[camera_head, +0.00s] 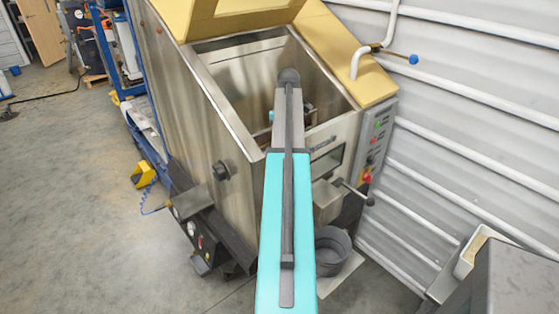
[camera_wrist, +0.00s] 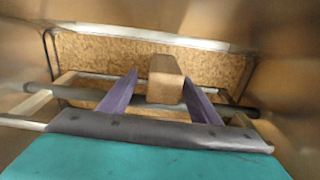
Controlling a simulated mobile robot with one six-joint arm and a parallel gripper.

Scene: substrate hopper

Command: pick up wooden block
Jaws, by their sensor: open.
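The wooden block (camera_wrist: 165,80) is a small brown block in the middle of the wrist view. It shows between the two purple fingers of my gripper (camera_wrist: 159,77), closer to the right fingertip than to the left. The fingers are spread apart, and a gap shows between the left finger and the block. I cannot tell whether the right finger touches it. In the head view my arm reaches into the open metal hopper (camera_head: 228,92); the block cannot be made out there, and my arm hides part of the inside.
Brown granular substrate (camera_wrist: 95,58) shows behind the block, with a dark bar (camera_wrist: 70,93) crossing in front of it. Metal hopper walls stand close on both sides. In the head view, a control panel (camera_head: 378,140) and a grey bucket (camera_head: 332,245) are at the hopper's right.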

